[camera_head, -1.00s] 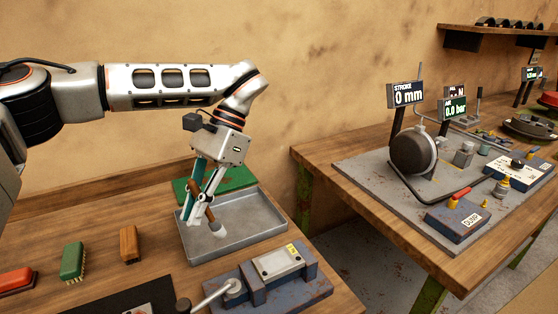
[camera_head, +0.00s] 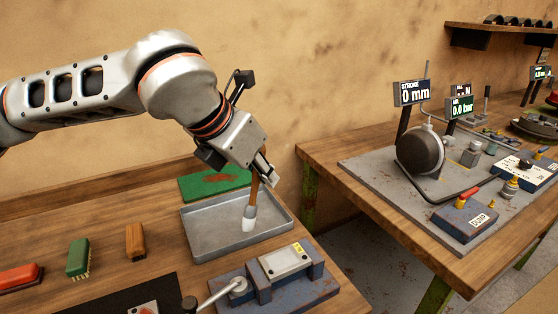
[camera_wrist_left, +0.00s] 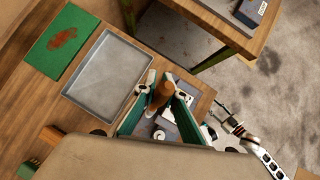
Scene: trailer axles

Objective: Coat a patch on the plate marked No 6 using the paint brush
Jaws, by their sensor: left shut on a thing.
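My left gripper (camera_head: 262,172) is shut on the paint brush (camera_head: 250,212), which has a brown handle and pale bristles pointing down. The bristles hang over the right part of the shallow grey tray (camera_head: 190,243); I cannot tell whether they touch it. In the left wrist view the fingers (camera_wrist_left: 166,88) close around the brown handle (camera_wrist_left: 160,97). A pale plate (camera_head: 284,260) with a small yellow label sits in a blue fixture (camera_head: 318,286) in front of the tray. Its marking is too small to read. Part of my right arm shows in the left wrist view, its jaws unclear.
A green board (camera_head: 214,183) with a brown stain lies behind the tray. A lever (camera_head: 222,290) sticks out of the fixture's left. A second table (camera_head: 400,240) stands right.

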